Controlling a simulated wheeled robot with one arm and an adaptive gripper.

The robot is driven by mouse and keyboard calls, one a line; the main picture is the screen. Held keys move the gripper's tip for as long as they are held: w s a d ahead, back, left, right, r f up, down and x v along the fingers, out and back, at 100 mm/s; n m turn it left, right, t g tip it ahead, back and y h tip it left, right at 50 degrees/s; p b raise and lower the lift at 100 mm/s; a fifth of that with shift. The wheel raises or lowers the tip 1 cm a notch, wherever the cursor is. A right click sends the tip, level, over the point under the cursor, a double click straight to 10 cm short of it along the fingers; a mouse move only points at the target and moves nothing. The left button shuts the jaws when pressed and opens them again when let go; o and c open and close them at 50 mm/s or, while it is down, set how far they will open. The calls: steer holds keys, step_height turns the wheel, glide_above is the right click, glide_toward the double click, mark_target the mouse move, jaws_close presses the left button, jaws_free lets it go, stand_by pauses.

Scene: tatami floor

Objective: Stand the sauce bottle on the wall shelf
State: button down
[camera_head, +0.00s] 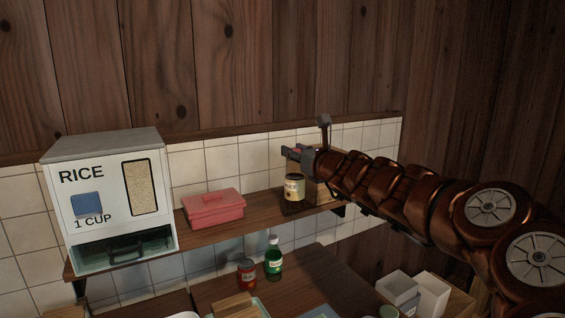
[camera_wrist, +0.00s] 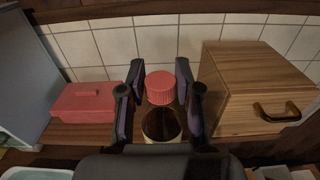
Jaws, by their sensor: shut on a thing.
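The sauce bottle (camera_head: 293,193) is dark with a pale label, and looks upright at the right part of the wall shelf (camera_head: 240,230). In the wrist view its red cap (camera_wrist: 160,88) is between the two fingers, with its dark body below. My gripper (camera_head: 298,153) is shut on the upper part of the bottle, from the right; it also shows in the wrist view (camera_wrist: 160,80). The bottle's base is at or just over the shelf board; I cannot tell whether it touches. The fingers partly hide the bottle's top in the head view.
A pink lidded box (camera_head: 213,208) and a rice dispenser (camera_head: 108,195) stand left on the shelf. A wooden drawer box (camera_wrist: 250,85) is close on the right. Below are a green bottle (camera_head: 273,258) and a red bottle (camera_head: 246,274). Shelf room lies between pink box and bottle.

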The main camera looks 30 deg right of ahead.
mark_target(295, 179)
steer(key=w+d+f, duration=0.3)
steer(key=w+f, duration=0.1)
steer(key=w, duration=0.5)
steer(key=shift+w+d+f+p, duration=0.15)
steer(key=shift+w+d+p, duration=0.05)
steer(key=shift+w+p, duration=0.2)
steer(key=shift+f, duration=0.2)
stand_by(0.3)
steer(key=c, duration=0.8)
jaws_free()
steer(key=shift+r, duration=0.1)
steer(key=s+a+b, duration=0.1)
steer(key=s, duration=1.1)
steer(key=shift+r, duration=0.25)
